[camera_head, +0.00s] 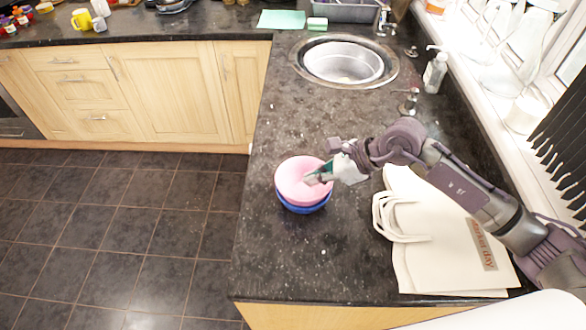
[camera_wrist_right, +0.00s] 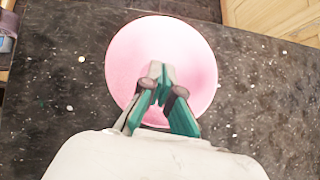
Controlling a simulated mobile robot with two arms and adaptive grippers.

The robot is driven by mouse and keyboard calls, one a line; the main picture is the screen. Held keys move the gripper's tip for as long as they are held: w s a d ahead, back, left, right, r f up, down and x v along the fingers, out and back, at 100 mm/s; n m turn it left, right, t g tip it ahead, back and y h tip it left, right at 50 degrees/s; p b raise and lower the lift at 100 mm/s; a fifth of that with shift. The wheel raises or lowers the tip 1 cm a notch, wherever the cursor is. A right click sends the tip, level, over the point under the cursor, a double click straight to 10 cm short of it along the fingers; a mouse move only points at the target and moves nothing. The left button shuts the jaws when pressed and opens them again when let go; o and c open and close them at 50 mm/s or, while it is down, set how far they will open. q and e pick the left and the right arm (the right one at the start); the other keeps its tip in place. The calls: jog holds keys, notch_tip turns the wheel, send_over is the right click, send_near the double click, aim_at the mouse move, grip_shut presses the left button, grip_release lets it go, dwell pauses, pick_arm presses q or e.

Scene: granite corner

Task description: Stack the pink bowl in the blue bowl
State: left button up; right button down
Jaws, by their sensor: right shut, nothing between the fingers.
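The pink bowl (camera_head: 297,177) sits inside the blue bowl (camera_head: 303,208) on the granite counter, in the head view. Only the blue bowl's lower side shows below the pink one. In the right wrist view the pink bowl (camera_wrist_right: 200,58) fills the upper middle, and the blue bowl is hidden beneath it. My right gripper (camera_head: 310,181) reaches in from the right, over the pink bowl's right side. In the right wrist view its green fingertips (camera_wrist_right: 158,77) are together with nothing between them. I cannot tell whether they touch the bowl. My left gripper is not in view.
A cream cloth bag (camera_head: 410,265) lies on the counter to the right, under my right arm. A round sink (camera_head: 345,63) and a soap bottle (camera_head: 435,72) are behind. The counter's left edge runs close to the bowls. Bare counter lies in front of and behind them.

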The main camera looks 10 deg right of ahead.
aim_at(279, 176)
jog(key=a, duration=0.1)
jog(key=w+a+p, duration=0.1)
jog(key=a+p, duration=0.1)
jog(key=shift+w+a+f, duration=0.25)
jog(key=shift+a+f, duration=0.1)
jog(key=shift+w+a+f, duration=0.1)
jog(key=shift+w+a, duration=0.1)
jog(key=shift+a, duration=0.25)
jog(key=shift+w+a+f, duration=0.1)
jog(key=shift+a, duration=0.1)
jog(key=shift+w+a+b, duration=0.35)
jog(key=shift+a+b, duration=0.45)
jog(key=shift+a, duration=0.05)
jog(key=shift+w+a, duration=0.1)
